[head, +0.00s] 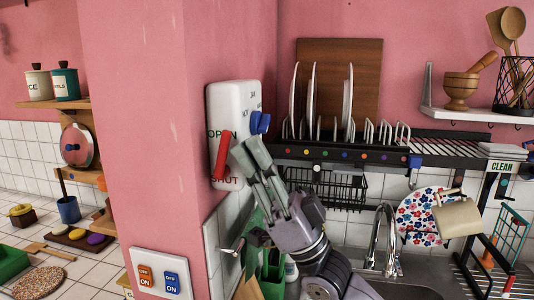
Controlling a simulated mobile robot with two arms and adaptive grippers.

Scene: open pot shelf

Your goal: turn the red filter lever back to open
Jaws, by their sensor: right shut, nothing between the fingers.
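The red filter lever (222,158) is on the front of a white filter box (231,97) fixed to the pink wall. The word OPEN is printed above the lever and SHUT below it. The lever slants steeply, with its lower end just above SHUT. My right gripper (243,148) reaches up from the lower right, its fingers shut and empty. Its fingertips are close to the right side of the lever's upper part; I cannot tell whether they touch. My left gripper is out of view.
A blue knob (260,123) sits on the box just above my fingertips. A black dish rack (340,155) with plates stands to the right. The tap (383,235) and sink are at lower right. Two switches (158,277) are on the pink pillar at lower left.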

